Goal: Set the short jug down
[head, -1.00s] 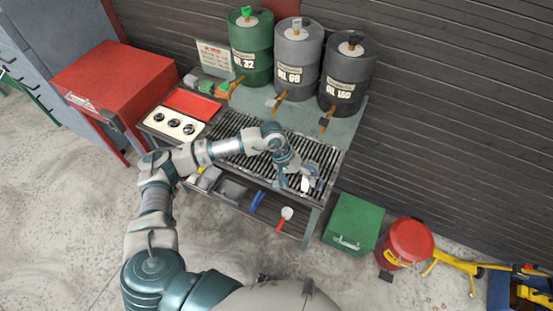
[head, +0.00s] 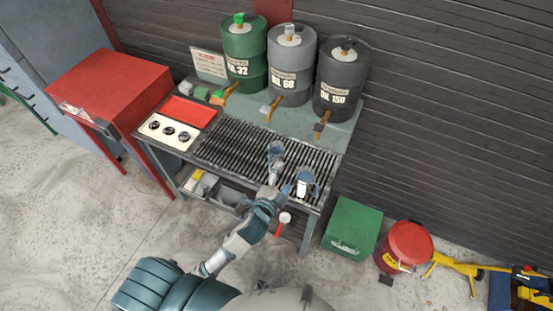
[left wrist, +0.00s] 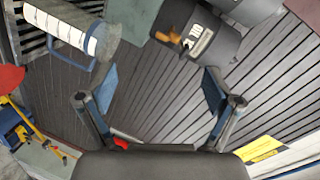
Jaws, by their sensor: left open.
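Two blue-grey jugs stand on the slatted grate (head: 238,143) of the bench. One jug (head: 276,152) is farther back. The other jug (head: 304,184), with a white strip on its side, is near the front right corner; I cannot tell for sure which is the short one. My left gripper (head: 280,190) is at the front edge of the grate, left of the front jug. In the left wrist view the gripper (left wrist: 160,90) is open with nothing between its fingers. A jug with a white marked strip (left wrist: 62,28) shows there at the upper left, apart from the fingers. My right gripper is out of view.
A red cabinet (head: 108,82) is at the left. A green box (head: 350,228) and red can (head: 408,244) are on the floor at right.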

